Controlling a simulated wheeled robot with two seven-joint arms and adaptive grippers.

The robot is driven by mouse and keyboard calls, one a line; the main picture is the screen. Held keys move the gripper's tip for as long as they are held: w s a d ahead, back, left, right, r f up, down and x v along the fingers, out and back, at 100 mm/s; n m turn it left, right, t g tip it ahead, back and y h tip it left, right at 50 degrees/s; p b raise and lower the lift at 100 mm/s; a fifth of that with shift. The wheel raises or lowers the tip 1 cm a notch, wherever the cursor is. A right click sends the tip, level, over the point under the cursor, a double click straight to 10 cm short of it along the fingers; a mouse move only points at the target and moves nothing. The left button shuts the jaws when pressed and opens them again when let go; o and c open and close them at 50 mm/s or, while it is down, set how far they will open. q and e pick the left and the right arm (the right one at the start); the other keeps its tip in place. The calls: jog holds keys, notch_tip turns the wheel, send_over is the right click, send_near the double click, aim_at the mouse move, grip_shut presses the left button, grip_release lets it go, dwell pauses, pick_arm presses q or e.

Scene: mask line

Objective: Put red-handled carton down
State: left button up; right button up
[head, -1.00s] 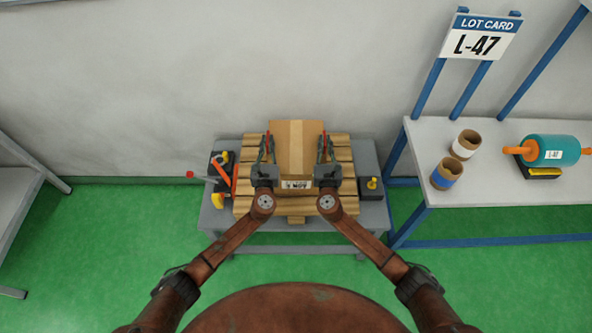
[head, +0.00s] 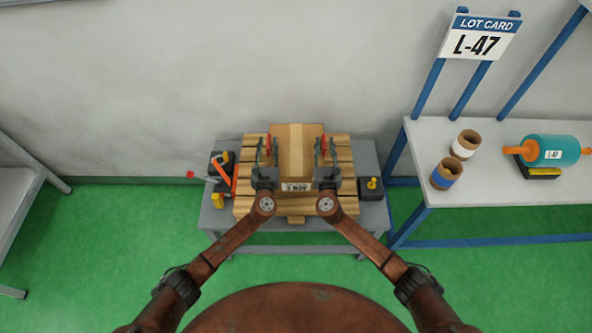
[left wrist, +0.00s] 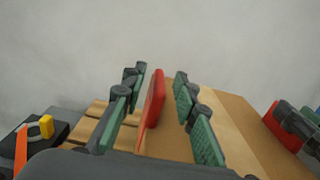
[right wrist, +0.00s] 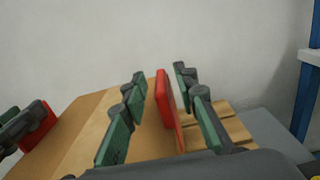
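The brown carton (head: 296,150) rests upright on a wooden slatted pallet (head: 244,208) on a grey table. It has a red handle on each side and a date label at its front. My left gripper (head: 267,153) is open around the left red handle, which stands between its fingers with gaps in the left wrist view (left wrist: 153,97). My right gripper (head: 326,153) is open around the right red handle, which stands between its fingers, apart from them, in the right wrist view (right wrist: 166,97). The carton's lower front is partly hidden.
Dark tool holders with orange and yellow items (head: 220,165) stand left of the pallet, and a dark box with a yellow knob (head: 371,186) stands right. A side bench (head: 420,150) at the right holds two rolls and a teal roller (head: 557,150).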

jog(key=shift+s, duration=0.1)
pick_arm(q)
jog(key=s, duration=1.2)
pick_arm(e)
jog(key=s, duration=1.1)
jog(key=shift+s, duration=0.4)
pick_arm(q)
jog(key=shift+f, duration=0.15)
pick_arm(e)
jog(key=shift+f, duration=0.1)
